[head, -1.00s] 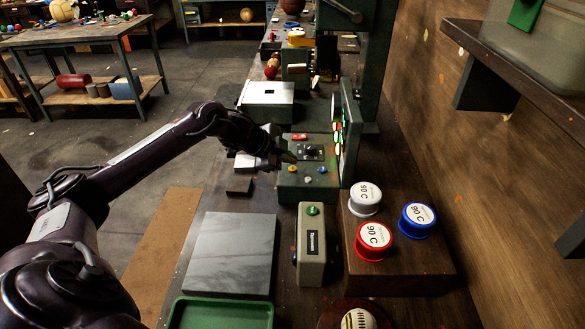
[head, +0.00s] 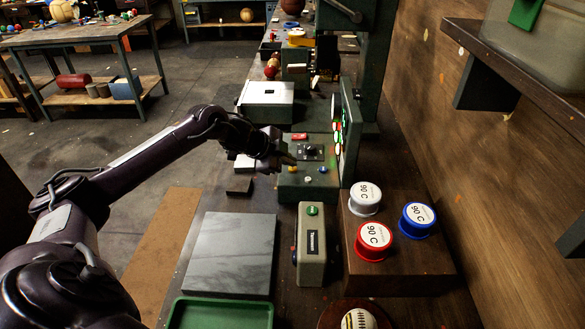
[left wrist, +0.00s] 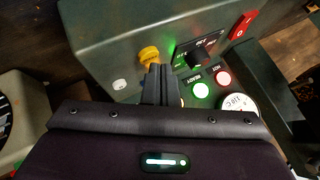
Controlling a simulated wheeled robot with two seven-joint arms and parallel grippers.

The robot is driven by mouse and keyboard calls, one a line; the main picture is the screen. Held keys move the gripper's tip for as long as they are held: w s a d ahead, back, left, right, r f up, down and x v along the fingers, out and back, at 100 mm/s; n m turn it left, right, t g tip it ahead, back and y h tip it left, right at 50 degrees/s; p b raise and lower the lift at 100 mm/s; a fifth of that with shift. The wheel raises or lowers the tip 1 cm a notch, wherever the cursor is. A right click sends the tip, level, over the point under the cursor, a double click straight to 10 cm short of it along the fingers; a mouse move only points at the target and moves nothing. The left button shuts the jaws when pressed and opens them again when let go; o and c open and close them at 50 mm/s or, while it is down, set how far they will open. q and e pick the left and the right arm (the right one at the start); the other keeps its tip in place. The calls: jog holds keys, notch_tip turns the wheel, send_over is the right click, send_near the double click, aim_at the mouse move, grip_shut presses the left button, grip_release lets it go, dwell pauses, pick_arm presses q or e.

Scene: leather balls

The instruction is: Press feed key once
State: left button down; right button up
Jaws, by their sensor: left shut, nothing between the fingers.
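The green machine's control box (head: 307,185) stands on the bench in the middle of the head view. Its top carries a yellow key (head: 293,169), a white key (head: 308,180), a blue key (head: 323,169) and a black knob (head: 310,151). I cannot read which key is marked feed. My left gripper (head: 291,160) is shut and empty, with its tips just beside the yellow key. In the left wrist view the fingers (left wrist: 160,74) point at the panel close to the yellow key (left wrist: 149,54); I cannot tell if they touch. My right gripper is not in view.
A red switch (left wrist: 242,25), a lit green READY lamp (left wrist: 200,90) and a red HOT lamp (left wrist: 223,78) are near the fingers. A beige box with a green button (head: 313,210) and several 90 C spools (head: 374,240) stand nearer. A grey slab (head: 230,250) lies left.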

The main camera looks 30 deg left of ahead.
aim_at(289, 169)
pick_arm(q)
jog(key=shift+f, duration=0.45)
dwell(0.6)
jog(key=shift+r, duration=0.1)
jog(key=shift+r+p, duration=0.7)
jog(key=shift+r, duration=0.05)
notch_tip(289, 169, up, 5)
jog(key=p, duration=0.4)
dwell(0.4)
dwell(0.5)
